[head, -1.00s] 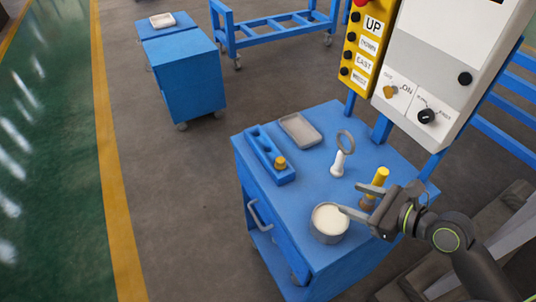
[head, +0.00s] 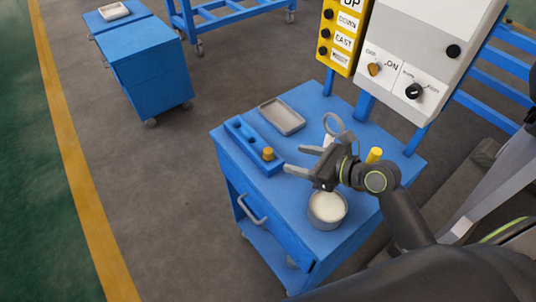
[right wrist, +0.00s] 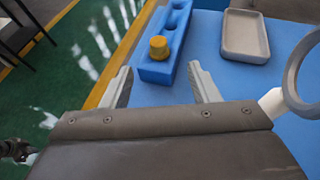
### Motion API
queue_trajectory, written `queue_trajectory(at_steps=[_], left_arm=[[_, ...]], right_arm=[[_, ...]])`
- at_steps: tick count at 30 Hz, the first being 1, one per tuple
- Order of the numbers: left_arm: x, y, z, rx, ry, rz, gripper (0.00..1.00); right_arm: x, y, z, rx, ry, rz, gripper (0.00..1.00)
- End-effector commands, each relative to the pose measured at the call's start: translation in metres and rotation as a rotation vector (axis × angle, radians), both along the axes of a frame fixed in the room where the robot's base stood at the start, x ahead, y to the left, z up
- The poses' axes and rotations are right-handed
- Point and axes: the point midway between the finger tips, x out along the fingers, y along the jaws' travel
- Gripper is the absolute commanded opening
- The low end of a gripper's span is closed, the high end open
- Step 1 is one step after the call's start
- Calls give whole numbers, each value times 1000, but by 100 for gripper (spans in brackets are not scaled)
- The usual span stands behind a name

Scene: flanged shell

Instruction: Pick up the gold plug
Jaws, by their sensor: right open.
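The gold plug (head: 268,153) stands upright in the near end of a blue holder block (head: 245,139) on the blue cart. It also shows in the right wrist view (right wrist: 159,47), above and between my fingers in the picture. My right gripper (head: 298,160) is open and empty, a short way right of the plug in the head view, its fingers pointing toward the block. In the right wrist view its two fingers (right wrist: 161,88) are spread wide apart, with the plug beyond their tips. My left gripper is not in view.
A grey tray (head: 282,116) lies behind the block. A ring-topped white stand (head: 333,126), partly hidden, is close to my right gripper. A yellow-topped piece (head: 374,154) and a round pot (head: 327,207) with pale contents are also on the cart (head: 272,203). A control panel (head: 428,55) rises behind.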

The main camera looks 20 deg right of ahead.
Motion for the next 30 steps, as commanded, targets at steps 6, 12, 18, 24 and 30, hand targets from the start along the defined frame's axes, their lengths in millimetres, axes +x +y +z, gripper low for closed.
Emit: queue_trajectory(at_steps=[6, 12, 18, 24, 30], left_arm=[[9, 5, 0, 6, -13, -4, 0], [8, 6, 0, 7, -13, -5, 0], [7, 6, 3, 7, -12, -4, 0], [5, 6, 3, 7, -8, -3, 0], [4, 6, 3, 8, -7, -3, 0]], right_arm=[[26, 21, -13, 4, 0, 0, 55], [37, 29, -19, 0, 1, 0, 55], [53, 43, -23, 3, 0, 0, 55], [72, 58, -33, 1, 1, 0, 55], [75, 61, -35, -1, 0, 0, 55]])
